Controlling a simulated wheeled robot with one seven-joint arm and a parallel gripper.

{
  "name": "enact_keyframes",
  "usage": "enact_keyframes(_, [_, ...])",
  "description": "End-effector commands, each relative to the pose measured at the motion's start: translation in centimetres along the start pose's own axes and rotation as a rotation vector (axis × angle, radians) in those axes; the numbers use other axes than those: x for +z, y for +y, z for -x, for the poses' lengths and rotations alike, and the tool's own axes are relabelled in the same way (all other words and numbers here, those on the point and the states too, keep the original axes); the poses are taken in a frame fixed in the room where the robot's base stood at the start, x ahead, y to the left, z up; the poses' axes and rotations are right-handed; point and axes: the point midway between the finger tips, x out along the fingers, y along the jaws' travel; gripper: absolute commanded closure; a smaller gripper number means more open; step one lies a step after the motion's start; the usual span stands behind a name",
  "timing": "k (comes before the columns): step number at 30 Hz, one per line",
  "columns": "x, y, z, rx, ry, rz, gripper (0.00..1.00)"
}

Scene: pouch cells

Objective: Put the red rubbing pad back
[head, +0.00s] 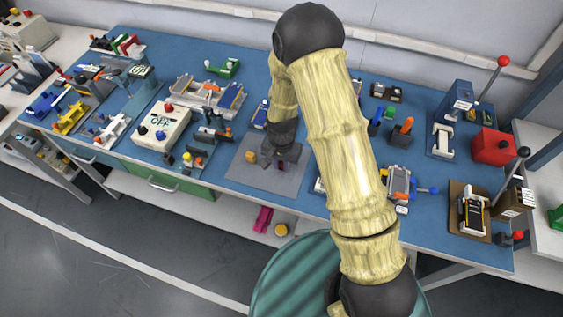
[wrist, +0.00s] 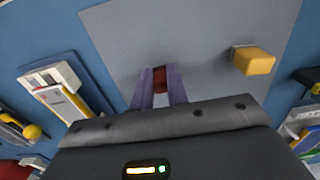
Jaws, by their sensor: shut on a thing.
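The red rubbing pad (wrist: 160,79) is between the two purple fingers of my gripper (wrist: 160,90) in the wrist view. My gripper is shut on it, and only a small dark red face and a lower edge show between the fingers. In the head view my gripper (head: 277,164) is over the grey mat (head: 285,183), with a small bit of the pad (head: 282,165) showing. I cannot tell whether the pad touches the mat. A yellow-orange block (wrist: 255,61) on a grey base sits on the mat, to the right in the wrist view and apart from the gripper.
The blue bench is crowded. A white control box (head: 160,126) and clamps stand left of the mat; a red box (head: 493,147) and lever presses stand at the right. A white-and-blue device (wrist: 60,88) lies left of the mat in the wrist view. Most of the mat is bare.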

Motion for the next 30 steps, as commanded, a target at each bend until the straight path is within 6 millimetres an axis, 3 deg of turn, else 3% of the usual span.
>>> enact_keyframes(11, [0.0,0.0,-0.4,0.000,0.000,0.000,1.00])
enact_keyframes(12, [0.0,0.0,-0.4,-0.001,0.000,0.000,0.80])
enact_keyframes(15, [0.0,0.0,-0.3,-0.001,0.000,0.000,0.63])
enact_keyframes(23, [0.0,0.0,-0.3,0.000,0.000,0.000,0.63])
enact_keyframes(30, [-0.1,-0.1,1.0,-0.002,0.003,0.000,0.63])
